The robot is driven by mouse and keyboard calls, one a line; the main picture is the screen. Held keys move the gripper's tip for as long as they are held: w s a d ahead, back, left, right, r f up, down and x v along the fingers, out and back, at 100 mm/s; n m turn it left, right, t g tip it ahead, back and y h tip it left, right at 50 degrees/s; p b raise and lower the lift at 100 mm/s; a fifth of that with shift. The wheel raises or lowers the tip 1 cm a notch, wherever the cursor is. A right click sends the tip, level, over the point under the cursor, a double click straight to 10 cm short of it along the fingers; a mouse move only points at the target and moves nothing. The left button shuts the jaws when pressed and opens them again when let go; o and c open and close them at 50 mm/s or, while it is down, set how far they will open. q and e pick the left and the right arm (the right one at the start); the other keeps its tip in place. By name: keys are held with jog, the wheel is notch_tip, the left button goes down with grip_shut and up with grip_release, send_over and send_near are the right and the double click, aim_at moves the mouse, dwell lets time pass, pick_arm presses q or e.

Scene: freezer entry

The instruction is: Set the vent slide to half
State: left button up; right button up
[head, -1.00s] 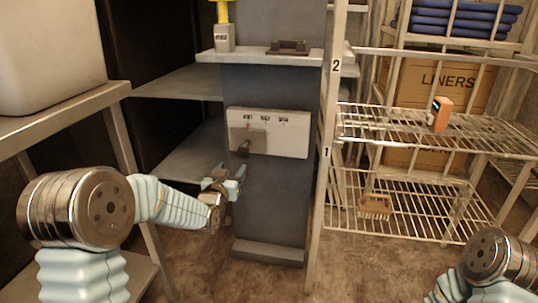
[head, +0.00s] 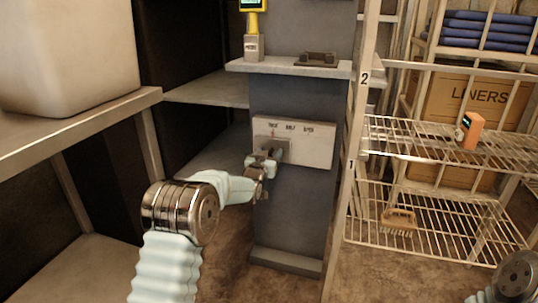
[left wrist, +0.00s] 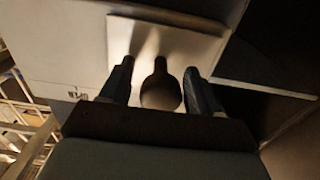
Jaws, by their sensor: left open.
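In the left wrist view the dark round knob (left wrist: 160,88) stands out from the slide plate, between the two open fingers (left wrist: 158,82). A gap shows on each side of the knob. My right gripper is out of view.
A shelf (head: 300,68) above the panel holds a yellow device (head: 253,20) and a dark tray-like item (head: 317,59). A wire rack (head: 440,150) stands right, with an orange device (head: 470,130) and a brush (head: 398,221). A metal table (head: 80,118) stands left.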

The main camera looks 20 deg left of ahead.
aim_at(289, 151)
pick_arm(q)
grip_shut()
jog(key=shift+d+f+b, duration=0.1)
jog(key=shift+d+b, duration=0.3)
jog(key=d+b, duration=0.2)
jog(key=d, duration=0.2)
jog(key=shift+d, duration=0.25)
jog(key=shift+s+d+r, duration=0.1)
jog(key=shift+d+r, duration=0.1)
jog(key=shift+d, duration=0.2)
grip_release()
